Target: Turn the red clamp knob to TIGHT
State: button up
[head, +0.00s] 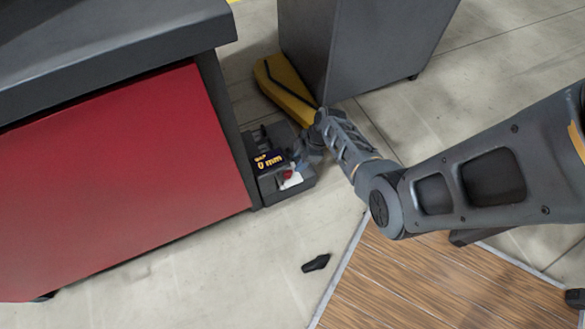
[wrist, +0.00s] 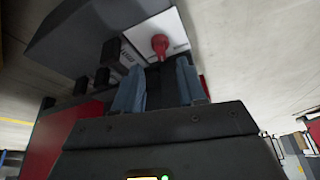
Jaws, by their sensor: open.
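The red clamp knob (wrist: 160,44) stands out from a white plate (wrist: 140,36) in the wrist view. It lies just beyond and between my fingertips, apart from them as far as I can tell. My gripper (wrist: 158,82) is open with nothing between its two blue-grey fingers. In the head view the knob is a small red spot (head: 288,175) beside the white plate on a dark fixture (head: 302,184) low at the cabinet's corner. My gripper (head: 302,160) is next to it there, partly hidden by my arm. The knob's TIGHT marking cannot be read.
A small black object (head: 316,263) lies on the floor, which is otherwise clear in front.

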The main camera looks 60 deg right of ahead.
aim_at(290, 171)
jog(key=b+x, duration=0.2)
jog(key=x, duration=0.4)
jog(key=shift+w+f+b, duration=0.1)
jog(key=shift+f+b, duration=0.1)
jog(key=shift+b, duration=0.2)
grip_shut()
